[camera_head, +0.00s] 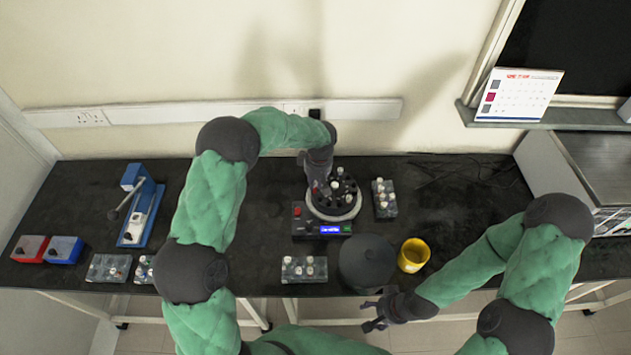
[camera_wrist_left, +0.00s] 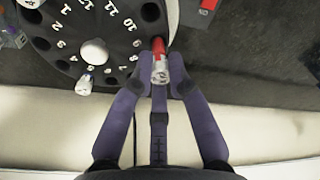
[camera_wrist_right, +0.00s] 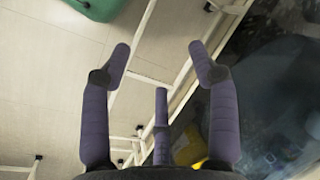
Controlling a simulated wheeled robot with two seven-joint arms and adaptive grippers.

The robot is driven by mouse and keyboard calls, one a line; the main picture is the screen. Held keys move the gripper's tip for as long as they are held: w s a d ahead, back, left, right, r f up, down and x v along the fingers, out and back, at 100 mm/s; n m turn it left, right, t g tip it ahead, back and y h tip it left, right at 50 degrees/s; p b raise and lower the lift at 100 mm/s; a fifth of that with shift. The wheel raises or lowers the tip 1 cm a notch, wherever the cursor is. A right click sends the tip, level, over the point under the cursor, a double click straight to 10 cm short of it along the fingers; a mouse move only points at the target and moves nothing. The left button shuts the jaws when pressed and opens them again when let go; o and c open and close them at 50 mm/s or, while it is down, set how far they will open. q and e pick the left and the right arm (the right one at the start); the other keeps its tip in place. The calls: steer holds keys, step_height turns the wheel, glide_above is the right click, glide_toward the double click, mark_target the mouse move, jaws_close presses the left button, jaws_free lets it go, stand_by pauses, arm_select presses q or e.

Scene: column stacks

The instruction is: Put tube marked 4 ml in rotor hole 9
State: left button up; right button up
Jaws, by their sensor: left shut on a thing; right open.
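My left gripper (camera_wrist_left: 160,88) is shut on a tube (camera_wrist_left: 160,66) with a red part and a clear part; its volume mark is not readable. The black rotor (camera_wrist_left: 60,20) has numbered holes around a white central knob. The tube's red end overlaps the rotor's edge beside the numeral 9; I cannot tell whether it is in a hole. In the head view my left gripper (camera_head: 315,180) is over the left side of the rotor (camera_head: 345,183). My right gripper (camera_head: 378,308) is open and empty near the table's front edge.
The centrifuge has a blue display (camera_head: 331,229), and its dark round lid (camera_head: 367,261) lies in front. A yellow cup (camera_head: 413,255) stands right of the lid. Tube racks stand right (camera_head: 385,200), in front (camera_head: 304,270) and left (camera_head: 109,268). A white-capped tube (camera_wrist_left: 84,84) sits in the rotor.

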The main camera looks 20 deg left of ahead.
arm_select(q)
steer(key=shift+f+b, duration=1.2)
steer(key=shift+f, duration=0.2)
steer(key=o, duration=1.1)
steer(key=shift+r, duration=0.15)
steer(key=shift+r+p, duration=1.1)
steer(key=shift+r, duration=1.8)
